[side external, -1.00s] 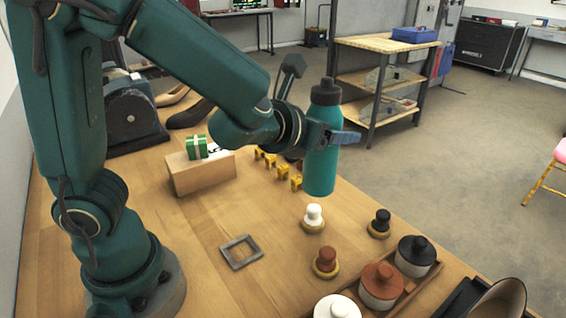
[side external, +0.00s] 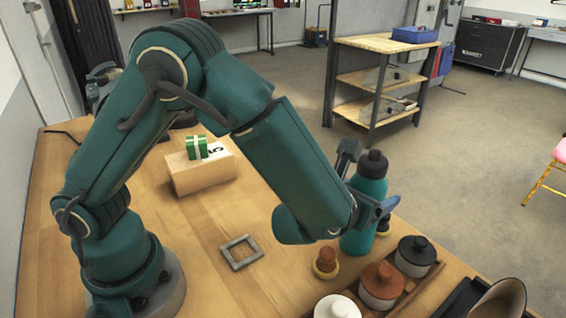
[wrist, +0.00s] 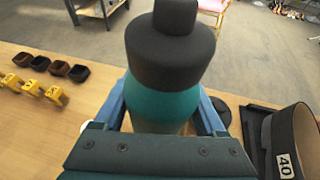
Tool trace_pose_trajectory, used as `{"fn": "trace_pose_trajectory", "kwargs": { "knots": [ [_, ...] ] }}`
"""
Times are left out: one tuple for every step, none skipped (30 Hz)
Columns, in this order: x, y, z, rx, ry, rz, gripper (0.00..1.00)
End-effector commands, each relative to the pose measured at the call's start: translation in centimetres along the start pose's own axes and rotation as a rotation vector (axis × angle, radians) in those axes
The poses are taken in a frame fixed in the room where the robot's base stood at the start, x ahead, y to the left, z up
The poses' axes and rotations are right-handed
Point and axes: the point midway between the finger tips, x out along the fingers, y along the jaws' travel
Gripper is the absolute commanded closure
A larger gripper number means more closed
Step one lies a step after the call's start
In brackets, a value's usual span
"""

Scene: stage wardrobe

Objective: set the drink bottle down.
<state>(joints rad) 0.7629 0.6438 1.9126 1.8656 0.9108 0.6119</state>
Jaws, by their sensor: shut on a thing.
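The drink bottle (side external: 362,229) is teal with a black cap and stands upright in my gripper (side external: 378,206), which is shut around its upper body. In the wrist view, the bottle's black cap and teal shoulder (wrist: 165,105) sit between the two blue fingers. The bottle's base is low over the right part of the wooden table (side external: 205,235), just behind a terracotta knobbed piece (side external: 326,261). I cannot tell whether the base touches the table.
A wooden tray (side external: 408,292) with lidded pots is close in front of the bottle. A black knobbed piece (side external: 384,226) shows partly behind it.

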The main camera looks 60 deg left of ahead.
Motion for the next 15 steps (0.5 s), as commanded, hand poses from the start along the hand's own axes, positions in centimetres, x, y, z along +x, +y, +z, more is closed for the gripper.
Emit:
{"fn": "trace_pose_trajectory", "kwargs": {
  "knots": [
    [0.17, -0.01, -0.36, 0.003, -0.002, 0.000, 1.00],
    [0.24, 0.00, -0.52, 0.001, -0.003, 0.000, 1.00],
    [0.29, 0.00, -0.63, 0.000, -0.003, 0.000, 1.00],
    [0.32, 0.00, -0.67, 0.000, -0.004, 0.000, 1.00],
    [0.33, -0.01, -0.69, -0.001, -0.004, -0.001, 1.00],
    [0.33, -0.01, -0.68, -0.002, -0.004, -0.001, 1.00],
    [0.33, -0.01, -0.67, -0.002, -0.005, -0.001, 1.00],
    [0.32, -0.01, -0.66, -0.002, -0.005, -0.001, 1.00],
    [0.32, -0.01, -0.65, -0.002, -0.005, -0.001, 1.00],
    [0.32, -0.01, -0.65, -0.002, -0.004, -0.001, 1.00],
    [0.32, -0.01, -0.66, -0.002, -0.004, -0.001, 1.00],
    [0.34, 0.00, -0.70, -0.002, -0.004, -0.001, 1.00],
    [0.36, 0.00, -0.76, -0.001, -0.004, -0.001, 1.00],
    [0.40, 0.00, -0.85, -0.001, -0.004, -0.001, 1.00],
    [0.45, 0.00, -0.97, -0.001, -0.003, -0.001, 1.00]
  ]
}}
